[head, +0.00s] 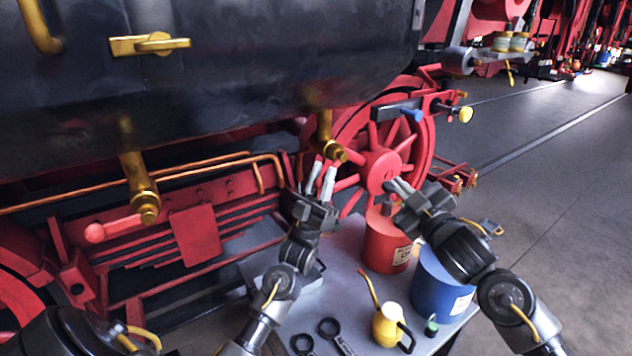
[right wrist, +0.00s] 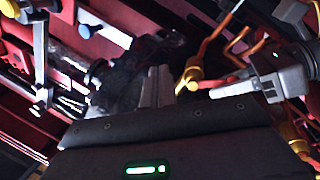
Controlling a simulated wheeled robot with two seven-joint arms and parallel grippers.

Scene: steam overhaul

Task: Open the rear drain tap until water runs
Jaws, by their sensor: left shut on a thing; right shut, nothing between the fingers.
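Two brass drain taps hang under the dark boiler in the head view. One tap (head: 327,138) hangs at the middle; the other tap (head: 141,187) is at the left, with a red-knobbed lever (head: 97,232) pointing left. My right gripper (head: 392,187) is shut and empty, to the right, before the red wheel. The right wrist view also shows the middle tap (right wrist: 192,76) and my left gripper (right wrist: 222,92). I see no water running.
A grey table (head: 345,270) below carries a red bucket (head: 383,248), a blue bucket (head: 436,290), a yellow oil can (head: 386,325) and black spanners (head: 328,328). The red spoked wheel (head: 375,165) stands behind my grippers. Open floor (head: 560,160) lies at the right.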

